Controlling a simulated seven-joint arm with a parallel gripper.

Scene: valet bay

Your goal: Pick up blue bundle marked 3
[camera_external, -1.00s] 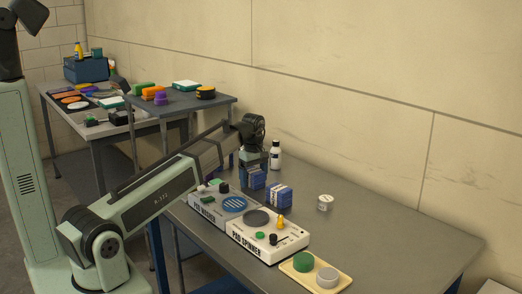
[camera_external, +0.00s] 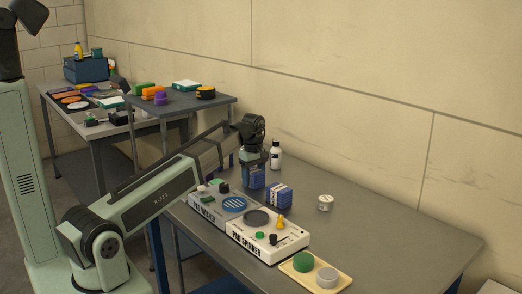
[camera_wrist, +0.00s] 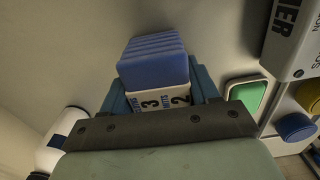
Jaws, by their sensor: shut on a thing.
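The blue bundle (camera_wrist: 154,62) shows in the wrist view between my gripper's teal fingers. It is a ribbed blue stack with a white band that reads 3 and 2. My gripper (camera_wrist: 160,88) is shut on it, with one finger against each side. In the external view my gripper (camera_external: 254,166) points down over the table, with the blue bundle (camera_external: 253,179) at its fingertips. Whether its underside touches the table is too small to tell. A second blue bundle with a white band (camera_external: 279,196) stands just to the right, apart from the held one.
The pad washer (camera_external: 224,205) and pad spinner (camera_external: 267,234) stand in front of the bundles. A white bottle (camera_external: 275,155) is close behind my gripper. A white jar (camera_external: 325,203) and a yellow tray (camera_external: 290,266) are further right. The table's right side (camera_external: 400,235) is clear.

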